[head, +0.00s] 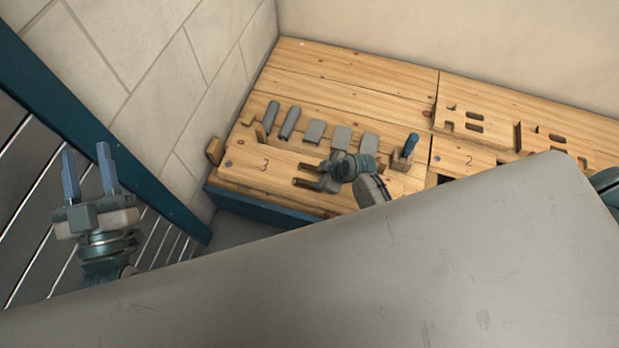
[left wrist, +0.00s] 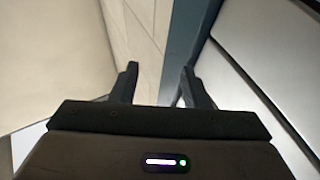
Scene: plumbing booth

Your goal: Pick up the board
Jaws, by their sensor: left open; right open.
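Wooden boards with cut-out slots (head: 470,122) lie on the wooden bench at the back right. I cannot tell for certain which piece is the board. A large grey, scratched panel (head: 400,270) covers the lower part of the head view; I cannot tell whether it is mine. My left gripper (head: 87,165) is open and empty at the far left, away from the bench. Its two fingers also show apart in the left wrist view (left wrist: 160,85) with nothing between them. My right gripper (head: 301,175) is open and empty over the bench's front, its fingers pointing left.
The wooden bench (head: 345,85) stands in the corner. Several grey pieces (head: 316,131) lie in a row on it, with a blue-handled item (head: 409,146) in a wooden block. A blue rail (head: 150,185) runs along the left. The grey panel hides the bench's front right.

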